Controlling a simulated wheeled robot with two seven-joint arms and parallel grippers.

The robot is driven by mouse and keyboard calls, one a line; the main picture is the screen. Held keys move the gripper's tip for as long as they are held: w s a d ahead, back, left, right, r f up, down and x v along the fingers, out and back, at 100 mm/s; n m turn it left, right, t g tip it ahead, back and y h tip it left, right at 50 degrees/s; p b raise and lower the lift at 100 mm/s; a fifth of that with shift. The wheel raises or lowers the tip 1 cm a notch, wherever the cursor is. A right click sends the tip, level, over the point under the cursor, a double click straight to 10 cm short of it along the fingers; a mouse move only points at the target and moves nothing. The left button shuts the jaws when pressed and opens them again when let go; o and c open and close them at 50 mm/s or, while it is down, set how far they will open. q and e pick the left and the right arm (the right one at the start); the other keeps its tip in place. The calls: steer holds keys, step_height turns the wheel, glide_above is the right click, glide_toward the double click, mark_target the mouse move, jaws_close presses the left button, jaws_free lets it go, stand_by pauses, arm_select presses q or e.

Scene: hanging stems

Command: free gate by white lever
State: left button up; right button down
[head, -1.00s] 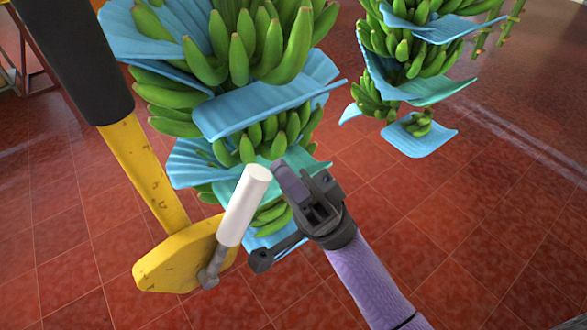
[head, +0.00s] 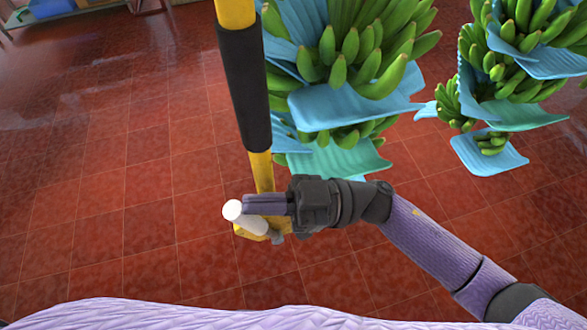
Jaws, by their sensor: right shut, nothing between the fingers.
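The white lever (head: 247,218) is a short white cylinder at the lower end of the yellow gate bar (head: 260,170). Its round end points up and left in the picture. The bar stands nearly upright in the view, with a black sleeve (head: 246,90) above and a yellow end piece (head: 280,222) at the lever's base, partly hidden. My right gripper (head: 252,204) comes in from the right. Its fingers are shut and empty, lying across the upper side of the lever; I cannot tell whether they touch it. My left gripper is out of view.
Hanging green banana bunches (head: 350,50) with blue sheets (head: 355,100) are close behind and right of the bar. Another bunch (head: 510,80) hangs at the far right. The red tiled floor (head: 110,190) is clear at left. A rack stands at the top left.

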mark_target(238, 209)
steer(key=a, duration=0.1)
steer(key=s+a+p, duration=0.1)
steer(key=a, duration=0.1)
steer(key=shift+f+h, duration=0.2)
steer(key=shift+h, duration=0.2)
steer(key=shift+s+a+f+p, duration=0.2)
steer(key=shift+a+f, duration=0.05)
steer(key=shift+a, duration=0.2)
steer(key=shift+s+a+f+p, duration=0.15)
steer(key=shift+a+f, duration=0.05)
steer(key=shift+a, duration=0.25)
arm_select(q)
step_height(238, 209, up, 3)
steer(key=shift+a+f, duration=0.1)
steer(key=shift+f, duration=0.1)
arm_select(e)
steer(key=shift+f, duration=0.1)
